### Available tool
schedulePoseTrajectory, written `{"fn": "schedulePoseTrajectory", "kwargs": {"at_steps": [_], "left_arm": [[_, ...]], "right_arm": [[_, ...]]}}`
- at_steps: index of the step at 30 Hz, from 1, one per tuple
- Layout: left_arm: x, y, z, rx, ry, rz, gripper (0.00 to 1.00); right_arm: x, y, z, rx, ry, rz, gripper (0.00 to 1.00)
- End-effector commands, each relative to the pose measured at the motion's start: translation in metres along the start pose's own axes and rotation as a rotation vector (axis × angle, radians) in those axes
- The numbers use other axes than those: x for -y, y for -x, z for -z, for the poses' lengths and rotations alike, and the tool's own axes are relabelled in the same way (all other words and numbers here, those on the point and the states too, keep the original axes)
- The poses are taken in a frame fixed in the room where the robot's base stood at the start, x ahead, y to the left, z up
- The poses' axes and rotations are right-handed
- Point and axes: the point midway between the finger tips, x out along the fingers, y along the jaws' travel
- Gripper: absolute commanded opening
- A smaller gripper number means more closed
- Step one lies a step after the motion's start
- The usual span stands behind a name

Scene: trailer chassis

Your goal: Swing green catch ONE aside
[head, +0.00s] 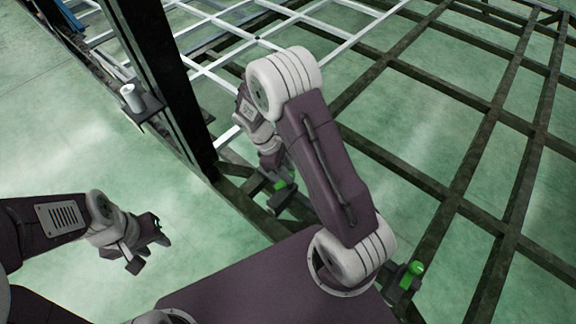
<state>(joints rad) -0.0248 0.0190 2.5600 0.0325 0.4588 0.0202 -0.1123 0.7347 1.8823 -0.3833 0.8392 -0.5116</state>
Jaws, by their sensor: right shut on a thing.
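A green catch (280,185) sits on a dark bracket at the chassis frame, left of my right arm's upper link. My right gripper (276,172) reaches down onto this catch and is shut on it; its fingertips are small and partly hidden. A second green catch (415,268) stands on a dark bracket to the lower right, apart from both grippers. I cannot tell any number on either catch. My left gripper (148,256) is at the left above the green floor, away from both catches; it looks open and empty.
A dark upright post (165,70) rises at the left of the frame. A white cylinder (130,97) stands on a small ledge beside it. Dark chassis beams (440,190) cross the right side, and pale bars (225,75) lie behind. The floor (60,150) at left is clear.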

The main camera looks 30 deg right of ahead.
Motion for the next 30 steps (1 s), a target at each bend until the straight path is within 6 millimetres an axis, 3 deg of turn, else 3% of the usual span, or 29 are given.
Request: {"fn": "schedulePoseTrajectory", "kwargs": {"at_steps": [1, 9, 30], "left_arm": [[0.0, 0.016, 0.002, 0.0, 0.0, 0.0, 0.36], [-0.001, 0.049, 0.005, 0.0, 0.0, 0.0, 0.36], [-0.002, 0.104, 0.011, 0.0, 0.0, 0.0, 0.36]], "right_arm": [[0.0, 0.007, -0.003, 0.002, -0.04, 0.02, 0.0], [-0.002, 0.005, -0.003, 0.002, -0.279, 0.118, 0.0], [-0.005, 0.001, -0.004, 0.001, -0.888, 0.369, 0.0]]}}
